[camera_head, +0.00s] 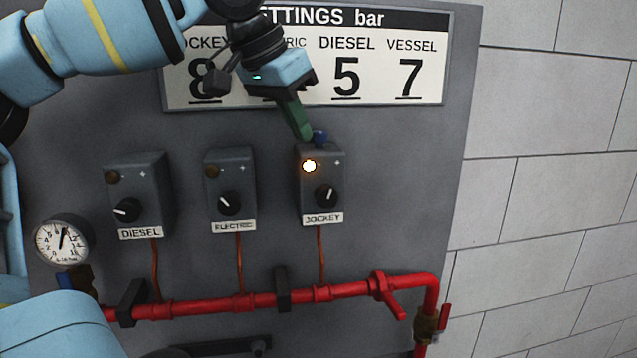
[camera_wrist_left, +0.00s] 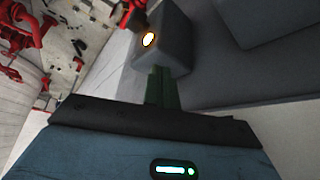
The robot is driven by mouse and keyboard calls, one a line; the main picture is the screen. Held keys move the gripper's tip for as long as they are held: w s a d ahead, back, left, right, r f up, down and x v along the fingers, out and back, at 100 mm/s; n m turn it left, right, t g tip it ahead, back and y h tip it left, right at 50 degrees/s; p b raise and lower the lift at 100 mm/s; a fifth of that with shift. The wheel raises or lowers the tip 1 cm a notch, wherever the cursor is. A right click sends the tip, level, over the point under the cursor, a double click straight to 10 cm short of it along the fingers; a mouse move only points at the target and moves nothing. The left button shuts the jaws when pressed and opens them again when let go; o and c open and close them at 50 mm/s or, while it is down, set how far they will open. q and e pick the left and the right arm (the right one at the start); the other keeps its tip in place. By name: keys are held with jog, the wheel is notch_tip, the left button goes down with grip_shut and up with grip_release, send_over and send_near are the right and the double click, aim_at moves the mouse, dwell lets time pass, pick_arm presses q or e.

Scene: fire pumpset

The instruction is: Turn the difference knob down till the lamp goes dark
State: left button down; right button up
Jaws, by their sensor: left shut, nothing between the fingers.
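The JOCKEY switch box (camera_head: 311,182) is on the grey panel, the rightmost of three boxes. Its lamp (camera_head: 309,166) glows bright; it also shows lit in the left wrist view (camera_wrist_left: 149,39). No label saying difference is readable. In the left wrist view the blue knob is not visible.
The ELECTRIC box (camera_head: 230,181) and DIESEL box (camera_head: 137,190), both with dark lamps, are to the left. A settings board (camera_head: 428,100) is above, partly covered by my arm. A red pipe (camera_head: 260,300) runs below. A gauge (camera_head: 62,241) is at the left.

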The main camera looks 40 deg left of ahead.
pick_arm(q)
jog(key=shift+r, duration=2.95)
jog(key=shift+f, duration=0.1)
